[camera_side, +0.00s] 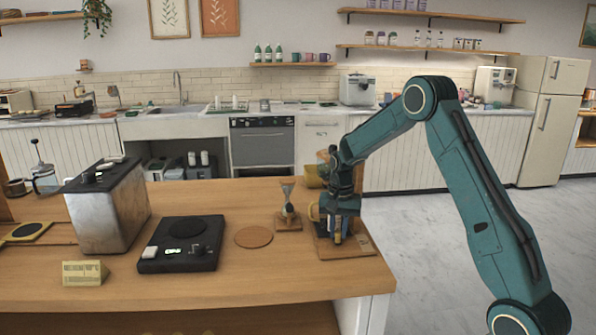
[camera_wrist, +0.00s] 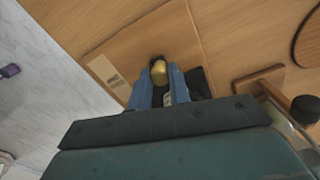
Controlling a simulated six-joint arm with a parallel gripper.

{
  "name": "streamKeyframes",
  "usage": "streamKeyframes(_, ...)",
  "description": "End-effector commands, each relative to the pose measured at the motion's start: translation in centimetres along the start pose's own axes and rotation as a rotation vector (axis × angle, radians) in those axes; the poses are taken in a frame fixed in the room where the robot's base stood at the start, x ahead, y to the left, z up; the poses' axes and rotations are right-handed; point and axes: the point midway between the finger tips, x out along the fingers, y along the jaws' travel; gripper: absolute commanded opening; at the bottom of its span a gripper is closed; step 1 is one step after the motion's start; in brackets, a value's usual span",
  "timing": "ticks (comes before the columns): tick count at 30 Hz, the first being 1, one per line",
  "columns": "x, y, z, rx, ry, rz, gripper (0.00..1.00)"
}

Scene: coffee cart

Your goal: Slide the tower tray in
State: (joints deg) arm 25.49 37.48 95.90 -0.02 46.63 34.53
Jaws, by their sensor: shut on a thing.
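The wooden tower (camera_side: 323,160) stands at the right end of the counter, mostly hidden behind my arm. Its flat wooden base (camera_side: 362,246) shows below my gripper, and the base also shows in the wrist view (camera_wrist: 106,70) with a pale label. My gripper (camera_side: 338,238) points down over this base. In the wrist view its two blue fingers (camera_wrist: 160,80) are closed around a small brass-coloured knob (camera_wrist: 158,68). A dark part (camera_wrist: 197,84) lies beside and under the fingers, possibly the tray. I cannot tell how far in the tray sits.
A stand with a glass cone (camera_side: 288,200) is close left of the tower. The counter's right edge is close to the tower base.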

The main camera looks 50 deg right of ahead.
Motion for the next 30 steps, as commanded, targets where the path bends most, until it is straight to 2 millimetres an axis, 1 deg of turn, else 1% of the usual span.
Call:
streamKeyframes(4,0.0,0.0,0.0,0.000,0.001,0.000,0.00)
streamKeyframes(5,0.0,0.0,0.0,0.000,0.001,0.000,0.25)
streamKeyframes(7,0.0,0.0,0.0,0.000,0.001,0.000,0.39)
streamKeyframes(8,0.0,0.0,0.0,0.000,0.001,0.000,0.41)
streamKeyframes(20,-0.3,0.0,0.0,-0.001,0.001,0.000,0.41)
streamKeyframes(26,-1.7,0.0,0.0,-0.001,0.002,-0.001,0.41)
streamKeyframes(30,-3.6,0.0,0.0,-0.001,0.003,-0.002,0.41)
